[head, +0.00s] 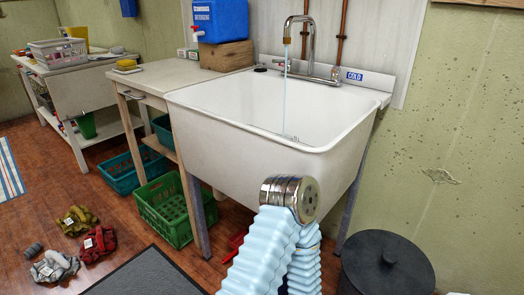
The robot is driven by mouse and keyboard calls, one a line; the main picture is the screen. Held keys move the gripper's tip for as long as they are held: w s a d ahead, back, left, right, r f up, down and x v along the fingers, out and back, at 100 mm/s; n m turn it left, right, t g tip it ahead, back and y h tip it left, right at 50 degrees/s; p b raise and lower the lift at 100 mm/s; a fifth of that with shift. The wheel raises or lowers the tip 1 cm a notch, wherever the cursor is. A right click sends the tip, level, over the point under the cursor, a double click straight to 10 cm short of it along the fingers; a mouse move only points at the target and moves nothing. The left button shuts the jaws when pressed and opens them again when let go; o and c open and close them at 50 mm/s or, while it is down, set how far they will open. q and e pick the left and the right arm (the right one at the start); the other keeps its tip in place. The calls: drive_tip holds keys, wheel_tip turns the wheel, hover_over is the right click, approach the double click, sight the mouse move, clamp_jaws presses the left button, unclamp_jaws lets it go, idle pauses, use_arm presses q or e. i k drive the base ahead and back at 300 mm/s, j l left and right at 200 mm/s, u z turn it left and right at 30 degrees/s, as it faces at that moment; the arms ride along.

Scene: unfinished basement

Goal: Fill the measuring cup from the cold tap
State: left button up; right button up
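The chrome tap (309,38) stands at the back of the white utility sink (262,148). A thin stream of water (285,95) falls from its spout into the basin. A blue label reading COLD (354,77) is on the backsplash to the right of the tap. I see no measuring cup in this view; part of the basin floor is hidden by the front wall. One of my arms, in a pale blue sleeve with a metal joint, rises in front of the sink. Neither gripper shows.
A blue detergent container (220,20) stands on a wooden block (226,55) left of the sink. A green crate (165,208) and teal basket (130,172) are below the counter (165,74). A black bin (387,265) stands right. Rags (98,243) lie on the floor left.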

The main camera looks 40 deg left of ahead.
sight(336, 69)
drive_tip(key=i+j+u, duration=0.1)
drive_tip(key=u, duration=0.25)
drive_tip(key=i+j+u, duration=0.1)
drive_tip(key=u, duration=0.3)
drive_tip(key=i+u, duration=0.15)
drive_tip(key=u, duration=0.2)
